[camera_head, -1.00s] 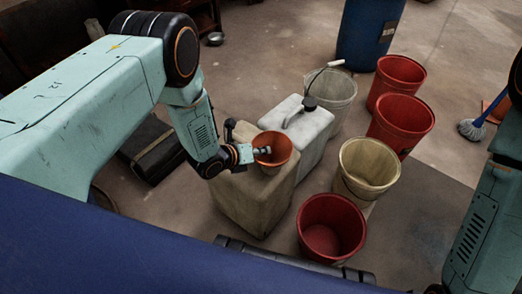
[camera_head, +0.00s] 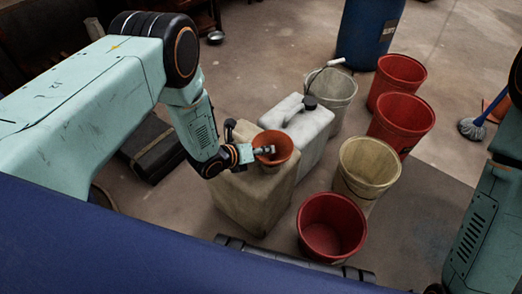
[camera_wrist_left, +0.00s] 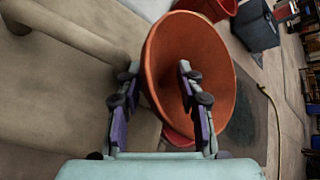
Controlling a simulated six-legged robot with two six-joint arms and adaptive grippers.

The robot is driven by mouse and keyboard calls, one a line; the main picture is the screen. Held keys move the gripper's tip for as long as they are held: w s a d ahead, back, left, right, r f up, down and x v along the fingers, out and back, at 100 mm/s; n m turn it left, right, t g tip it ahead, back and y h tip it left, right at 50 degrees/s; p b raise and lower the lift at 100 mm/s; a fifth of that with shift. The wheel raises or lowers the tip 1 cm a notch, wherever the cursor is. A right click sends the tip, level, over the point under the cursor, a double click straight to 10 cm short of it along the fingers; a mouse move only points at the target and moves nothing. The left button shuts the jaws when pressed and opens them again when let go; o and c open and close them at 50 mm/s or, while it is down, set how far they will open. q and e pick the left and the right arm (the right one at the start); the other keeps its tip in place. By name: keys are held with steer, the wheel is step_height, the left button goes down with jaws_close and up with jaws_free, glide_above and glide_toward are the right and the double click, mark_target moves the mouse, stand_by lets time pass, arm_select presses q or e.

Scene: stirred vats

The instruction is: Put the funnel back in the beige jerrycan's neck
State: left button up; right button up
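The orange funnel (camera_head: 284,143) is upright, with its wide mouth up, over the top of the beige jerrycan (camera_head: 262,200). Its spout and the jerrycan's neck are hidden, so I cannot tell how it sits there. My left gripper (camera_head: 264,150) is at the funnel's left rim. In the left wrist view the funnel (camera_wrist_left: 212,50) shows its inside, and my left gripper (camera_wrist_left: 158,75) is open, with one finger inside the mouth and the other outside. Gaps show between the fingers and the wall. My right gripper is out of view; only part of that arm shows.
A whitish jerrycan (camera_head: 306,130) with a dark cap stands right behind the beige one. A pale bucket (camera_head: 334,95), red buckets (camera_head: 402,120) and a cream bucket (camera_head: 367,170) stand to the right. A red bucket (camera_head: 331,225) is at the front. A black case (camera_head: 152,150) lies left.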

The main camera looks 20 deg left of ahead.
arm_select(q)
steer(key=v, duration=0.8)
stand_by(0.4)
steer(key=s+a+f+n+g+y+p, duration=0.1)
steer(key=s+a+f+n+g+y, duration=0.1)
steer(key=s+n, duration=0.75)
steer(key=s+a+f+n+g+y+p, duration=0.15)
steer(key=s+n, duration=0.35)
steer(key=n, duration=1)
steer(key=s+r+n+g+y+p, duration=0.1)
steer(key=s+r+n+g+p, duration=0.1)
steer(key=s, duration=0.6)
steer(key=s+a+r+n+g+y+p, duration=0.1)
steer(key=s+r+n+g+p, duration=0.2)
steer(key=s+r+n, duration=0.3)
steer(key=s+n+g, duration=0.1)
steer(key=s, duration=0.2)
steer(key=shift+s+a+r+n, duration=0.15)
steer(key=shift+s+r+n, duration=0.1)
steer(key=shift+r+n, duration=0.1)
